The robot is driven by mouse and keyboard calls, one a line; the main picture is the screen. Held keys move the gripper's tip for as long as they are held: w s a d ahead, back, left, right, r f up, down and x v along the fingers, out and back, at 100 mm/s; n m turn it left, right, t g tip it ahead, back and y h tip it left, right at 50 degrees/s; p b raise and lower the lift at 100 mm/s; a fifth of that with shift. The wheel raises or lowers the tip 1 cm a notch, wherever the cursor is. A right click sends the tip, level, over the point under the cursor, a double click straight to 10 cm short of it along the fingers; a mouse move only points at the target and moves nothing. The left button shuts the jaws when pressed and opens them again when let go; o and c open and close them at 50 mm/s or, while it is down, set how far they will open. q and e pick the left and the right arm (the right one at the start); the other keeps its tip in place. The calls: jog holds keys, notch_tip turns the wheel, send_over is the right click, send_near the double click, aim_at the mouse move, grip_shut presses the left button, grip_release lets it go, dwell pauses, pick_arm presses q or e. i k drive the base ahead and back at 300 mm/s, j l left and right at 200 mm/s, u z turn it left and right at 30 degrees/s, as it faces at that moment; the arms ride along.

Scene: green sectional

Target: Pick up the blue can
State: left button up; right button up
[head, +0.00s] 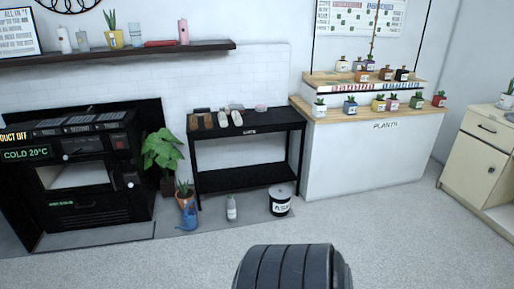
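A blue can (188,216), which looks like a small watering can, stands on the floor mat in the head view, left of centre. It is in front of a potted plant (184,197) and left of a grey bottle (231,208). Neither of my grippers is in view. A dark ribbed rounded shape at the bottom centre looks like part of my own body; no fingers show on it.
A black shelf table (250,176) stands behind the can. A black oven-like machine (90,170) is to the left. A white labelled black bucket (280,201) stands right of the bottle. A plant counter (365,150) is further right. The grey floor in front is clear.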

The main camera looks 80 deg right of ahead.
aim_at(188, 216)
jog(key=z, duration=1.85)
jog(key=i, duration=0.3)
